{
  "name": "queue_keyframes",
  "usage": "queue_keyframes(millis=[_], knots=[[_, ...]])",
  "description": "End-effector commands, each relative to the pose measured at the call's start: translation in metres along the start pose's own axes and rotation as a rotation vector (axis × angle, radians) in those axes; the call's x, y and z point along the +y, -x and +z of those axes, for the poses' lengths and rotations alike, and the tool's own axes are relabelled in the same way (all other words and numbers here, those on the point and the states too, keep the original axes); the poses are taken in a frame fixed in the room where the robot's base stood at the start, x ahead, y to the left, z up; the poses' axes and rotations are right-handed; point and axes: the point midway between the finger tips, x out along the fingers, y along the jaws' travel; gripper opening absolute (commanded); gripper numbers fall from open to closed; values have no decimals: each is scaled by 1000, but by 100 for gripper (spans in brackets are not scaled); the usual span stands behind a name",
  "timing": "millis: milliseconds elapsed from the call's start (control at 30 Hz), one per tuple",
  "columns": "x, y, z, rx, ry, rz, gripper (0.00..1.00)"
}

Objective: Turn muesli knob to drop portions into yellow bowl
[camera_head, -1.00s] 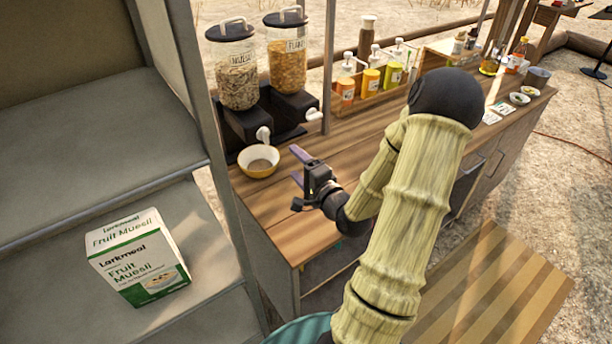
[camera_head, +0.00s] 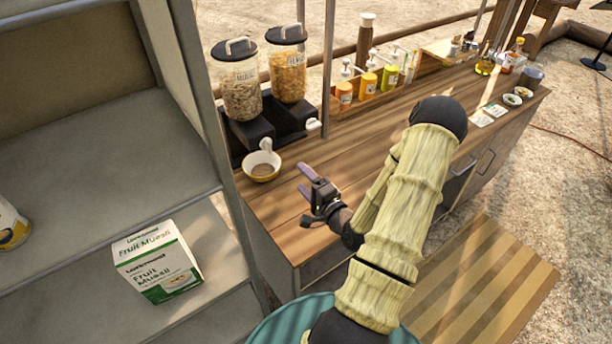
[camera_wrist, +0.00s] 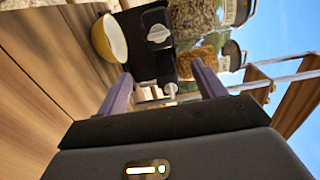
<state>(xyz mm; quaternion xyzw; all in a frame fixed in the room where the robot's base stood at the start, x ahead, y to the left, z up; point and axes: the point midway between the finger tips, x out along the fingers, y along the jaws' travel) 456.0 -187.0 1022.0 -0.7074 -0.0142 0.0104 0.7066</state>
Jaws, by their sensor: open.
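The muesli dispenser (camera_head: 239,88) is a clear canister with a dark lid on a black base at the back left of the counter. Its white knob (camera_head: 266,145) faces the front, and it also shows in the wrist view (camera_wrist: 158,34). In the wrist view the bowl (camera_wrist: 110,38) is at the upper left. My gripper (camera_head: 304,180) is open and empty above the counter, right of the bowl and apart from it and the knob. Its fingers (camera_wrist: 160,90) frame the base in the wrist view.
A flakes dispenser (camera_head: 287,72) stands right of the muesli, with its own white knob (camera_head: 313,124). A thin post (camera_head: 328,70) rises beside it. Bottles stand in a wooden crate (camera_head: 378,99). A Fruit Muesli box (camera_head: 157,262) sits on the left shelf. The counter front is clear.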

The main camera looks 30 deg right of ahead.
Motion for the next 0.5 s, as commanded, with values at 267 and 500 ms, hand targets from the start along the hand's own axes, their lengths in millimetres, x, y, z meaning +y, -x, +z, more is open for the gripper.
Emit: queue_keyframes(millis=[267,500], knots=[[-2,7,4,1,-1,2,69],[1,8,4,1,0,1,69]])
